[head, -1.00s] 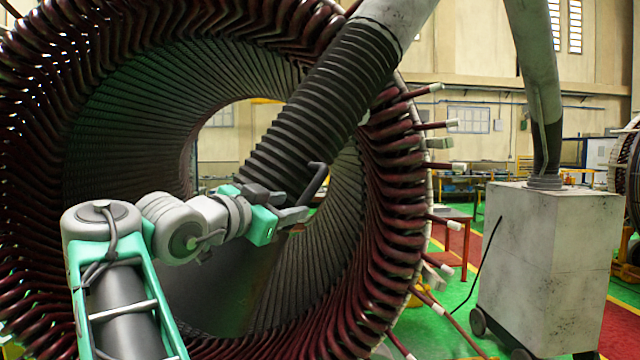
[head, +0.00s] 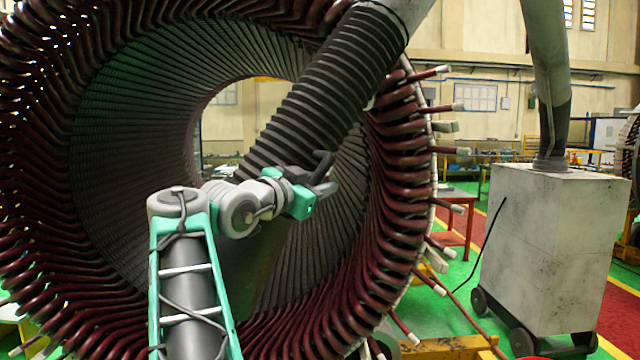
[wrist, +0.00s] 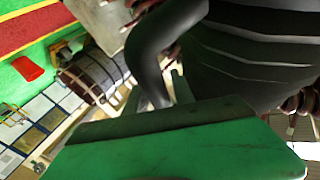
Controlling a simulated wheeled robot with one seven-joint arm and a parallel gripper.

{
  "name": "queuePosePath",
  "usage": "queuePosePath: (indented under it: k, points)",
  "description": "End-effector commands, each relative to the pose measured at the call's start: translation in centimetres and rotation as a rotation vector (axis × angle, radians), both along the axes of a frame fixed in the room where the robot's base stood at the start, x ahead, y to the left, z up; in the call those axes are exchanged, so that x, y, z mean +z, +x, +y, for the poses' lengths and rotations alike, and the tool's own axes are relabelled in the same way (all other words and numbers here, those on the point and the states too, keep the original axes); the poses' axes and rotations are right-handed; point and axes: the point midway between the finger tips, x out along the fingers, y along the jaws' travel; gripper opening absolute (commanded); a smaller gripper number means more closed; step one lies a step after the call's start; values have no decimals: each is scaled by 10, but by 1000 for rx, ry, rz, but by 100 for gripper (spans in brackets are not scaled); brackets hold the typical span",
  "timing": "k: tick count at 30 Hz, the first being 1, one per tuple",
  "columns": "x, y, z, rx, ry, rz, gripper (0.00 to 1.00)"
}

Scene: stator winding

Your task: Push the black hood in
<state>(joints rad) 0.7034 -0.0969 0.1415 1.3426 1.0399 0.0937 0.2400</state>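The black hood (head: 325,90) is a ribbed black sleeve on the end of a thick grey duct. It slants down and left across the round stator opening, and its lower end is hidden behind my arm. A curved black handle (head: 322,165) sticks out at its lower right side. My gripper (head: 324,188) is at this handle. In the wrist view the handle (wrist: 153,60) runs down between the fingers, with a finger (wrist: 181,88) close against its right side. The gripper looks shut on it. The ribbed hood fills the upper right there (wrist: 245,50).
The stator (head: 395,190) surrounds the hood and my arm with dark red coil ends. Several white-tipped leads (head: 450,125) stick out at its right edge. A grey wheeled cabinet (head: 555,245) carries the duct at right. Green floor (head: 465,275) shows between them.

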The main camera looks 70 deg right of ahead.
Motion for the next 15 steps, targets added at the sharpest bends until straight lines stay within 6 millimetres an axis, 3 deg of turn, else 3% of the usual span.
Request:
queuePosePath:
  k: [10, 15]
  points:
    - [0, 0, 0, 0, 0, 0, 1]
    - [0, 0, 0, 0, 0, 0, 0]
